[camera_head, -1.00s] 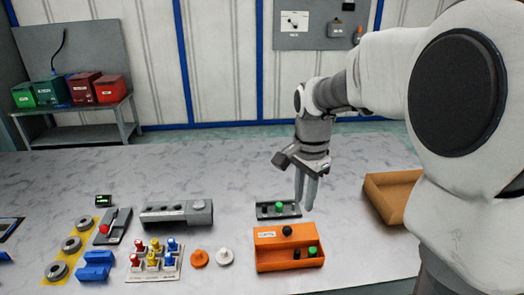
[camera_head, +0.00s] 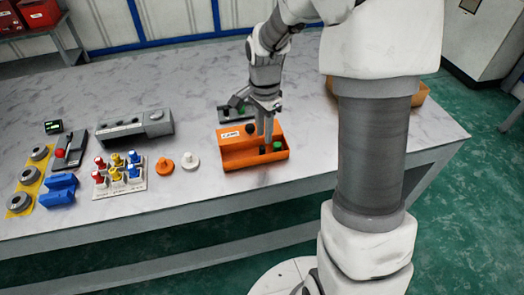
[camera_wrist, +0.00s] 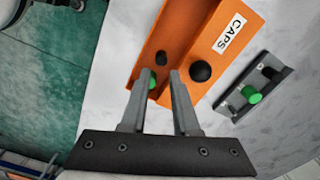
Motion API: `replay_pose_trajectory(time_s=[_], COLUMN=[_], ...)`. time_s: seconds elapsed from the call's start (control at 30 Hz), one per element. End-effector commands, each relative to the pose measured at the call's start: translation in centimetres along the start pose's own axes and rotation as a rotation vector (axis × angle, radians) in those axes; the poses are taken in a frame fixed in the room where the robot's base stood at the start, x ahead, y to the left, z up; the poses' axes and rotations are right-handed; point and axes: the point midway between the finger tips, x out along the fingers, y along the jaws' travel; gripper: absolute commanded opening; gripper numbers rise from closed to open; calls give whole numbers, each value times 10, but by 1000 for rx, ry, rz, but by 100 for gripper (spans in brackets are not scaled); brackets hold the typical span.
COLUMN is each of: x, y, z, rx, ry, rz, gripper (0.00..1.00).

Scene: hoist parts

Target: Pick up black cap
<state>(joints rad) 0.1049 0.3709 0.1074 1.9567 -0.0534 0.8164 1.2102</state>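The orange box (camera_head: 230,161), labelled CAPS, stands near the table's front edge. In the wrist view a small black cap (camera_wrist: 161,58) lies in its open compartment, in line with the gap between my fingertips and a little beyond them. A green cap (camera_wrist: 152,80) lies beside it, partly behind my left finger; it also shows in the head view (camera_head: 277,146). A round black knob (camera_wrist: 201,71) sits on the labelled part of the box. My gripper (camera_head: 265,140) is over the compartment, pointing down; its fingers (camera_wrist: 161,75) are apart with nothing held.
A dark grey holder (camera_wrist: 231,104) with a green piece (camera_wrist: 250,94) lies just behind the box. White (camera_head: 190,161) and orange (camera_head: 164,163) round parts and a rack of coloured pieces (camera_head: 120,187) stand to the left. A brown tray is partly hidden behind my arm.

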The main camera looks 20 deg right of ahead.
Motion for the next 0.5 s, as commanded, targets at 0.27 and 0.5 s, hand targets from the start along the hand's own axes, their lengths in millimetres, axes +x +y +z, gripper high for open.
replay_pose_trajectory(time_s=[0.27,0.5], x=[28,53], y=[-1,-1], z=[5,6], rx=[-1,0], ry=[-2,0], rz=[3,1], gripper=[29,29])
